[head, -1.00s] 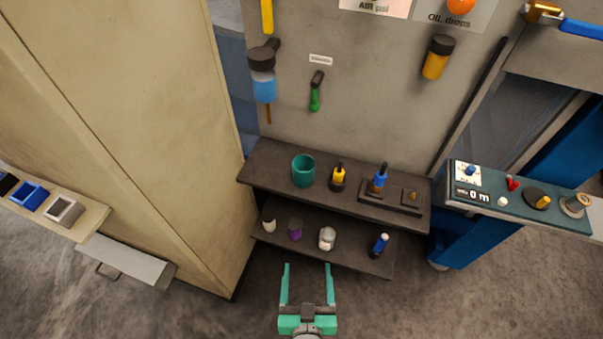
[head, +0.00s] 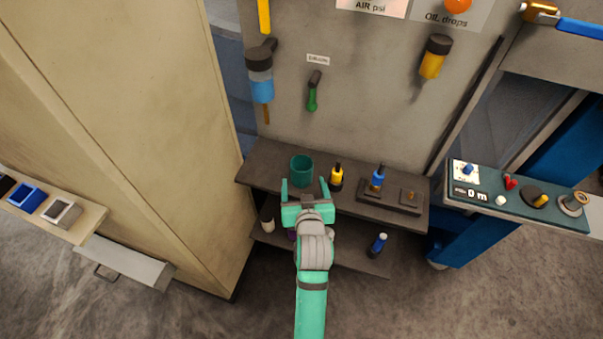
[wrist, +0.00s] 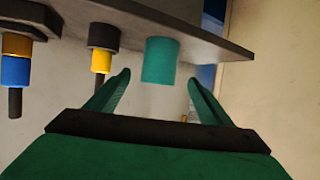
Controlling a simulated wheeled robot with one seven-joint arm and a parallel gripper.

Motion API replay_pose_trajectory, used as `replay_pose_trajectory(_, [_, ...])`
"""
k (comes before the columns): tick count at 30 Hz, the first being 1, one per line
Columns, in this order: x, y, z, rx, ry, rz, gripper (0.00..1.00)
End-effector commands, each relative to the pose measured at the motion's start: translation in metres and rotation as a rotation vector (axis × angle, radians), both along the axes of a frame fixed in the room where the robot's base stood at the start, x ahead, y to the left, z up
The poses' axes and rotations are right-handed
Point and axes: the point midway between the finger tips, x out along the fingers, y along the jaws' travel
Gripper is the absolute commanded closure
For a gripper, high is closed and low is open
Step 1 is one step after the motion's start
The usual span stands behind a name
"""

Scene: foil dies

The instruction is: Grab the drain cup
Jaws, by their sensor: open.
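The drain cup, a teal cylinder (head: 302,169), stands upright on the upper dark shelf. My gripper (head: 304,183) is open and empty in front of the cup, its two fingers pointing toward it. In the wrist view, which is upside down, the cup (wrist: 160,61) shows ahead between the lines of the two fingertips (wrist: 158,79). Neither finger visibly touches it. In the head view the front lower part of the cup is close to my fingertips.
A yellow bottle with a dark base (head: 336,178) stands just right of my gripper. Further right, a blue-and-orange bottle (head: 378,178) stands on a dark block (head: 372,195). My arm hides part of the lower shelf (head: 350,258). A tall beige cabinet (head: 130,130) is at left.

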Motion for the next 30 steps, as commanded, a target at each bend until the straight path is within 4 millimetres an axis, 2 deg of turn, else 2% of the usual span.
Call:
replay_pose_trajectory(6, [0.029,0.002,-0.012,-0.001,0.000,0.000,0.26])
replay_pose_trajectory(14, [0.045,0.004,-0.019,-0.001,-0.001,0.000,0.26])
replay_pose_trajectory(21, [0.075,0.006,-0.032,0.000,-0.001,0.000,0.26])
replay_pose_trajectory(30, [0.084,0.006,-0.036,0.000,-0.001,0.000,0.26])
